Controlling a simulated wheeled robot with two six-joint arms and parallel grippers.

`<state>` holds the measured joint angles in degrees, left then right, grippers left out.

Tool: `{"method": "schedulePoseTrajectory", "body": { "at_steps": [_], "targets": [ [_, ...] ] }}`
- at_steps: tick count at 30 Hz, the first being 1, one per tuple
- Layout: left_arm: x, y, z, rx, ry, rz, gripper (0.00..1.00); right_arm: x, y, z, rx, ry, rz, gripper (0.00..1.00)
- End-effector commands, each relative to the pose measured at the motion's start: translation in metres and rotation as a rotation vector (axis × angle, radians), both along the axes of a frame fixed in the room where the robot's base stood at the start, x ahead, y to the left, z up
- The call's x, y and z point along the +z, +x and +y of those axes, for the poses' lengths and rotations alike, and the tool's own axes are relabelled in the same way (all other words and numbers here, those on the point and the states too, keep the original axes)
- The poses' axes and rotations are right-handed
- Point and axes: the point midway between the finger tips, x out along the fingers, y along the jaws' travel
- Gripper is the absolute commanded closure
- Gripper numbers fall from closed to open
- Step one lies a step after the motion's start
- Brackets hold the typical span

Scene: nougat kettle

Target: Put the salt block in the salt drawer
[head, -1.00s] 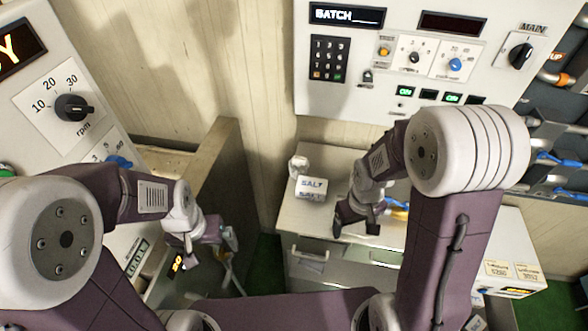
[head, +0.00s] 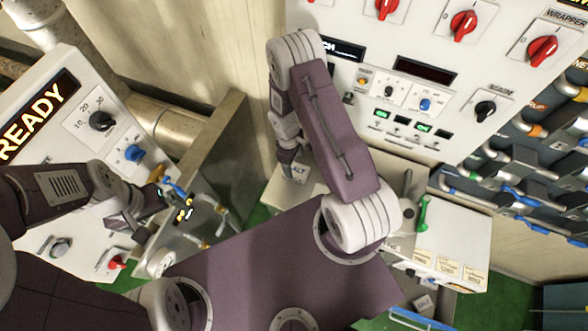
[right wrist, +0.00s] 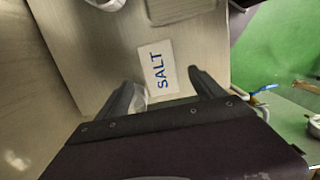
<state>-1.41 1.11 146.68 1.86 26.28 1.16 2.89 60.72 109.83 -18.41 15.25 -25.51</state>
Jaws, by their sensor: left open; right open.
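The salt block (head: 299,170) is white with a SALT label and sits on the pale cabinet top, partly hidden by my right arm in the head view. In the right wrist view the SALT label (right wrist: 158,68) lies just beyond my right gripper (right wrist: 163,92), whose two fingers are open and apart. My right gripper (head: 287,163) is right beside the block in the head view. A low open drawer (head: 422,318) with a SALT label shows at the lower right. My left gripper (head: 130,222) is at the left, open, away from the block.
The control panel (head: 405,80) with knobs and lit buttons rises behind the cabinet. The READY panel (head: 70,120) is at the left. A white cabinet (head: 450,225) with yellowish labels and a green handle (head: 423,213) stands right of my right arm. Hanging tools fill the far right.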

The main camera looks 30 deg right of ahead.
Motion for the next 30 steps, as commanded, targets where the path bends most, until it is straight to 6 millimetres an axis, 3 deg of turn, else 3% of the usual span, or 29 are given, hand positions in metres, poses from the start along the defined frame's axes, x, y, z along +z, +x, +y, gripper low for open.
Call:
{"method": "schedulePoseTrajectory", "body": {
  "at_steps": [5, 10, 15, 21, 23, 30],
  "targets": [
    [0.004, 0.000, 0.000, 0.000, 0.000, 0.000, 0.00, -0.006, -0.001, 0.000, -0.002, 0.001, 0.000, 0.22],
    [0.018, 0.000, 0.000, 0.000, 0.000, 0.000, 0.00, -0.031, -0.006, -0.002, -0.002, 0.001, 0.005, 0.22],
    [0.019, 0.000, 0.000, 0.000, 0.000, 0.000, 0.00, -0.053, -0.007, -0.004, -0.002, 0.000, 0.001, 0.22],
    [0.018, 0.000, 0.000, 0.000, 0.000, 0.000, 0.00, -0.055, -0.006, -0.004, -0.003, 0.000, -0.001, 0.22],
    [0.018, 0.000, 0.000, 0.000, 0.000, 0.000, 0.00, -0.055, -0.006, -0.004, -0.003, 0.000, -0.001, 0.33],
    [0.018, 0.000, 0.000, 0.000, 0.000, 0.000, 0.00, -0.055, -0.006, -0.004, -0.003, 0.000, -0.001, 1.00]
  ]
}}
